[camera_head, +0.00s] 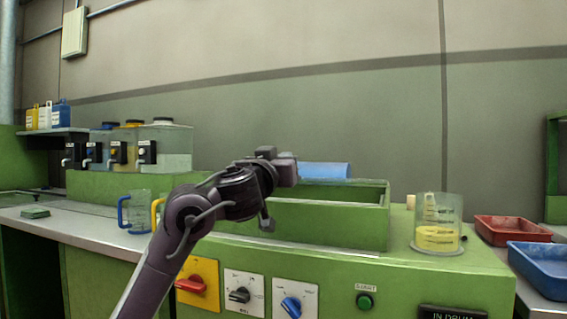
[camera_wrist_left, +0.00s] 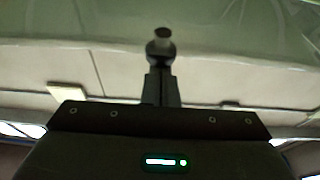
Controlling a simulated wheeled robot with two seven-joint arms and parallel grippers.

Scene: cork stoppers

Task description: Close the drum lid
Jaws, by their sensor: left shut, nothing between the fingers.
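The drum housing is an open green trough (camera_head: 388,215) on top of the green machine. A light blue curved surface (camera_head: 325,170) shows above its back edge; I cannot tell whether it is the drum or its lid. My left gripper (camera_head: 288,169) is at the trough's left part in the head view, shut and empty. In the left wrist view its narrow dark fingers (camera_wrist_left: 161,86) point at a dark round knob-like piece, below a pale translucent panel (camera_wrist_left: 240,25). I cannot tell whether the fingers touch the knob. My right gripper is out of view.
The machine's front has a red knob (camera_head: 192,285), a black knob (camera_head: 239,295), a blue knob (camera_head: 291,306) and a green start button (camera_head: 364,301). A clear beaker with yellow contents (camera_head: 437,237) stands right of the trough. Red (camera_head: 512,230) and blue (camera_head: 545,268) trays lie further right.

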